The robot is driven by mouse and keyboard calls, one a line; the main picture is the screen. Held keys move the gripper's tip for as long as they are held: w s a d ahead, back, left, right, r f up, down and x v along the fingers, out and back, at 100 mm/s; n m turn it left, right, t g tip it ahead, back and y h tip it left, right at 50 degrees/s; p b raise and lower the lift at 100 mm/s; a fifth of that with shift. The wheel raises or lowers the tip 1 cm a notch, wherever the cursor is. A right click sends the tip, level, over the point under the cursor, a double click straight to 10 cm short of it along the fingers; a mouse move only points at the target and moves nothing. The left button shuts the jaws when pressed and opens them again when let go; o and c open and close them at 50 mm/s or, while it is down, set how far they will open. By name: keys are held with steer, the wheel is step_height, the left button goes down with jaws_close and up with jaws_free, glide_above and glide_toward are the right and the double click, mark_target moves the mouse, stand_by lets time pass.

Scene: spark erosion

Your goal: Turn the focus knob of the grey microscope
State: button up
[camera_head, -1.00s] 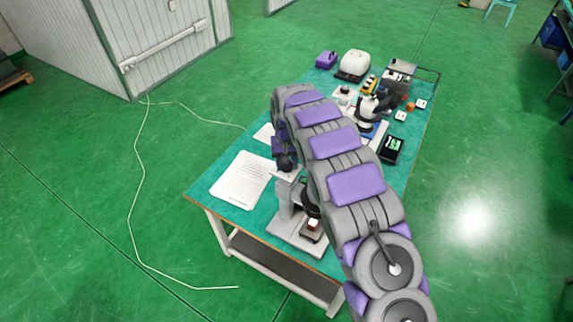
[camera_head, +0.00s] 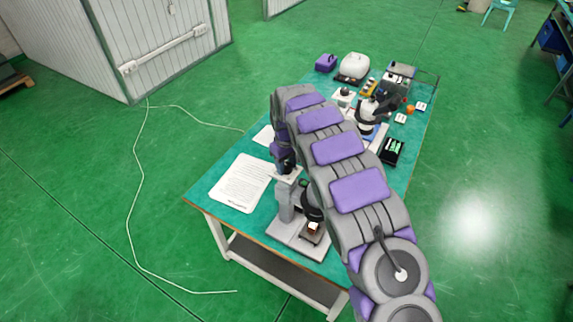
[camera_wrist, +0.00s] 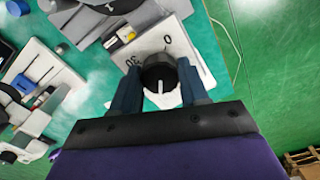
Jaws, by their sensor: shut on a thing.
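The grey microscope (camera_head: 284,204) stands at the near end of the green-topped table, partly hidden behind my arm in the head view. In the wrist view its focus knob (camera_wrist: 158,72) is black and round, with a white line on it. Behind the knob is a pale dial plate (camera_wrist: 150,43) with the marks 0 and 30. My gripper (camera_wrist: 160,88) has one finger on each side of the knob and is shut on it. In the head view my gripper (camera_head: 286,163) is small and dark at the microscope's top, and the knob cannot be made out.
A printed sheet (camera_head: 240,182) lies left of the microscope on the table (camera_head: 211,183). A second microscope (camera_head: 368,108), a black device with a lit screen (camera_head: 392,150) and a white-topped device (camera_head: 354,66) stand farther back. A pale cable (camera_head: 138,180) runs over the floor.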

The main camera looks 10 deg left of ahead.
mark_target(286, 165)
steer(key=shift+w+a+r, duration=0.1)
steer(key=shift+w+r, duration=0.05)
steer(key=o, duration=1.1)
steer(key=shift+c, duration=0.2)
steer(key=shift+r, duration=0.25)
step_height(286, 165, up, 16)
steer(key=shift+r+b, duration=0.25)
steer(key=shift+b, duration=0.1)
